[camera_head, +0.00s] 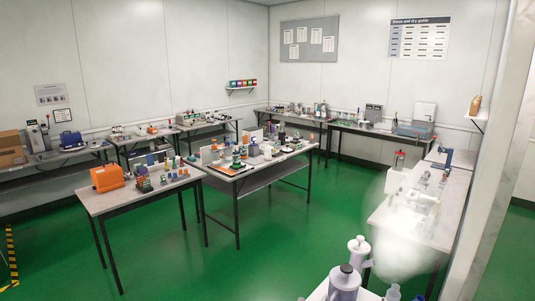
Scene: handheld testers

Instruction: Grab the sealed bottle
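Neither of my grippers shows in the head view. I cannot tell which thing is the sealed bottle. An amber-brown bottle (475,105) stands upright on a small wall shelf at the right. Two pale containers with dark or light tops, a larger one (344,284) and a smaller one (358,249), stand at the bottom edge. Small coloured bottles and instruments crowd the middle tables, too small to tell apart.
The left middle table (110,203) carries an orange case (107,178). Another table (222,172) adjoins it. Benches line the walls. White haze (400,225) blurs part of the right bench (450,190). The green floor (270,255) is clear in front. A pale post (490,150) stands at right.

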